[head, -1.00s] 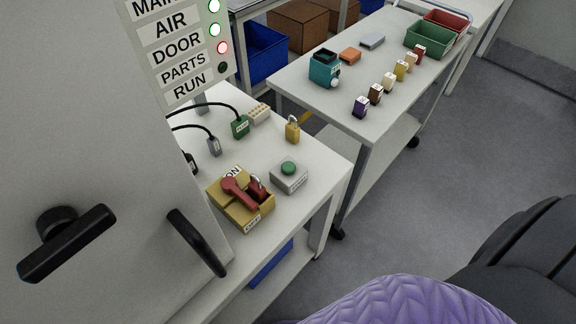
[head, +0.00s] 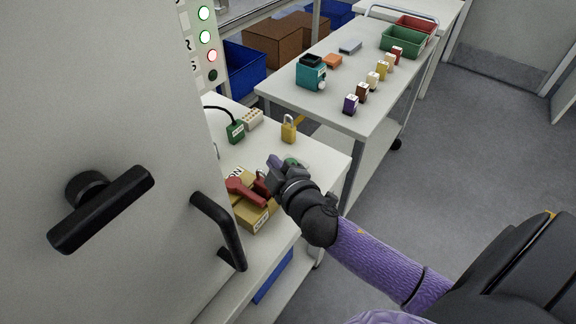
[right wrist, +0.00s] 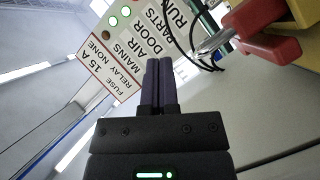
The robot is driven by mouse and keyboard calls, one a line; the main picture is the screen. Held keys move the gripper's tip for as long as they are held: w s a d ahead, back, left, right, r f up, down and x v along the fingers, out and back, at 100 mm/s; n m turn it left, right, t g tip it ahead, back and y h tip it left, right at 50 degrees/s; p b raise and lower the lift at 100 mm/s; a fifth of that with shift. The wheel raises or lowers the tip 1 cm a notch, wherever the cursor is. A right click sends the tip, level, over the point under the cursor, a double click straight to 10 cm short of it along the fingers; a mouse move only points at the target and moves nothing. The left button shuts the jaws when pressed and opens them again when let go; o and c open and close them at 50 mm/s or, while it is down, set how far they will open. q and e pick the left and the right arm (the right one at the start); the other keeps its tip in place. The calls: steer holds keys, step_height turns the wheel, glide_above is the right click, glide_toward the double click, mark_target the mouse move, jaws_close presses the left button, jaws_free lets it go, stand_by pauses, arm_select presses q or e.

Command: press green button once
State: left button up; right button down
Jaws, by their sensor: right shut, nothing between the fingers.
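The green button (head: 292,162) sits on a small grey box on the white table, partly hidden behind my right gripper. My right gripper (head: 272,161) is shut and empty, its purple fingertips just left of the button in the head view. I cannot tell whether it touches the button or box. In the right wrist view the shut fingers (right wrist: 158,85) point toward the label panel, and the button does not show. My left gripper is not in view.
The yellow switch box (head: 250,215) with its red lever (head: 241,190) is close beside my right gripper. A yellow padlock (head: 288,130) and a green plug (head: 235,132) are behind. A cabinet door with a black handle (head: 218,230) fills the left.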

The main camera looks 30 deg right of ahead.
steer(key=w+a+r+n+t+y, duration=0.1)
steer(key=w+r+n+y, duration=0.1)
steer(key=r+n+y, duration=0.3)
steer(key=w+a+r+n+y, duration=0.1)
steer(key=w+a+n+y, duration=0.15)
steer(key=n, duration=0.45)
steer(key=w+d+f+n+g+h, duration=0.1)
steer(key=d+f+n+g, duration=0.2)
steer(key=d+n+g, duration=0.5)
steer(key=d+n, duration=0.2)
steer(key=d, duration=0.1)
steer(key=shift+d+f+g+h, duration=0.2)
steer(key=shift+g+h, duration=0.15)
steer(key=shift+g, duration=0.05)
